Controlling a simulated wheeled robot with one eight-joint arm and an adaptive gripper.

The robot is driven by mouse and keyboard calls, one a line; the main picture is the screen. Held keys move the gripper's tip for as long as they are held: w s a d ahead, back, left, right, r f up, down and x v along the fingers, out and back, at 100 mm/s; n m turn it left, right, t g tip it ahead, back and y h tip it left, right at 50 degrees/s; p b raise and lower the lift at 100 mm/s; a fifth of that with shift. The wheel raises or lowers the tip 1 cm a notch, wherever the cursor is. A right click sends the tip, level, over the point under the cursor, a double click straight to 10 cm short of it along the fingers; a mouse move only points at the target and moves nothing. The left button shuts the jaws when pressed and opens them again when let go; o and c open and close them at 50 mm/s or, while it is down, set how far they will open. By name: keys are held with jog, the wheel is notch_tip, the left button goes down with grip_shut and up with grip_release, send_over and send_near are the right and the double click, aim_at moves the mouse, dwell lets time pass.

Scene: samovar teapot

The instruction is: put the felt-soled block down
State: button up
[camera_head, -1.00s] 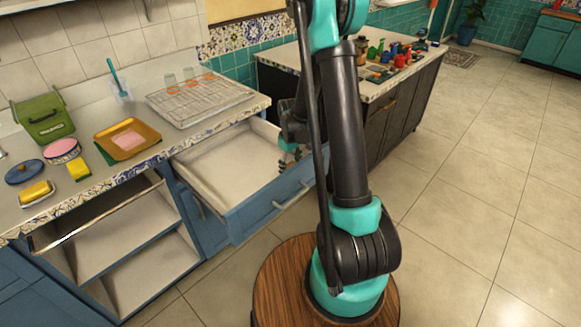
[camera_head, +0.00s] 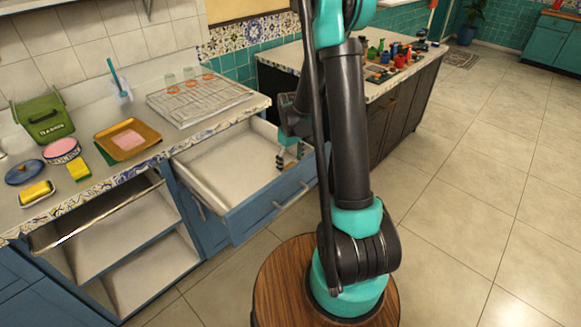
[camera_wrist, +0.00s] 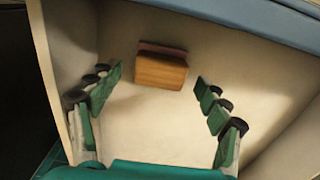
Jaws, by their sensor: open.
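The wooden block (camera_wrist: 160,72) rests on the pale drawer floor in the wrist view, with a dark reddish layer, likely the felt, along its far edge. My gripper (camera_wrist: 159,82) is open. Its green, dark-padded fingers stand apart to the left and right of the block, with clear gaps. In the head view my gripper (camera_head: 290,159) is inside the right end of the open drawer (camera_head: 205,165). The block cannot be made out there.
Drawer walls close in on the left and at the far blue front (camera_wrist: 260,15). The drawer's left part is empty. On the counter are a wire rack (camera_head: 198,98), an ochre tray (camera_head: 110,145), and a green tea bin (camera_head: 45,122). The island (camera_head: 375,95) stands behind my arm.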

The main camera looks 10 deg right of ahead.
notch_tip(320, 180, up, 10)
jog(key=s+d+m+t, duration=0.2)
jog(key=s+m, duration=0.1)
jog(key=s, duration=0.8)
jog(key=s+d+m+t, duration=0.2)
jog(key=s+m, duration=0.2)
jog(key=s, duration=0.7)
jog(key=shift+f, duration=0.3)
